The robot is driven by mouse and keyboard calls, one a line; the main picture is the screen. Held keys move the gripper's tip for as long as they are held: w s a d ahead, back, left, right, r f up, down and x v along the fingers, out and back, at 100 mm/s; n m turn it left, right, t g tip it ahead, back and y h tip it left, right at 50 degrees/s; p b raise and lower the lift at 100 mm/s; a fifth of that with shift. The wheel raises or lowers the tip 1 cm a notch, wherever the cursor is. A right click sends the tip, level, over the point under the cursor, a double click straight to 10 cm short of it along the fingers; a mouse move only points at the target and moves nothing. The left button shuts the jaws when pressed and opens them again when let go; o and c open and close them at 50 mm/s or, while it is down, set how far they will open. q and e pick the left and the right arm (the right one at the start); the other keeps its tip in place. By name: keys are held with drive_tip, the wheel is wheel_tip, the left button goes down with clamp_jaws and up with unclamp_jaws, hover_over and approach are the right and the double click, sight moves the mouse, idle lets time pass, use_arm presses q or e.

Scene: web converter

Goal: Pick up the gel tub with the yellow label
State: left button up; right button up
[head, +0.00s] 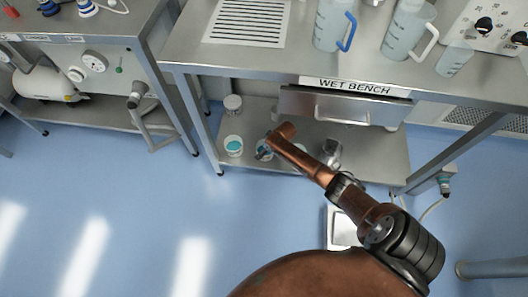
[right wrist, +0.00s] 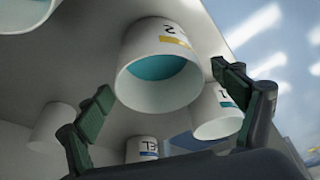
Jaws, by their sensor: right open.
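In the right wrist view a white, open-topped tub with teal gel (right wrist: 160,68) fills the centre, tilted in the picture; its label has a yellow-orange stripe. A third tub (right wrist: 142,149) low in the picture has a blue stripe, and a plain-looking tub (right wrist: 54,128) is at left. My right gripper (right wrist: 162,80) is open, with its dark green fingers on either side of the central tub; contact cannot be told. In the head view my right gripper (head: 266,146) reaches the lower shelf and partly hides tubs there. My left gripper is not in view.
The lower shelf (head: 240,172) lies under the wet bench (head: 190,57), whose top and drawer (head: 345,106) overhang it. A teal-topped tub (head: 233,146) and a white tub (head: 232,103) stand left of the gripper. A metal vessel (head: 330,150) stands right.

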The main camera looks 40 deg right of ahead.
drive_tip(key=shift+r, duration=0.1)
drive_tip(key=shift+c, duration=0.2)
drive_tip(key=c, duration=1.3)
drive_tip(key=shift+c, duration=0.2)
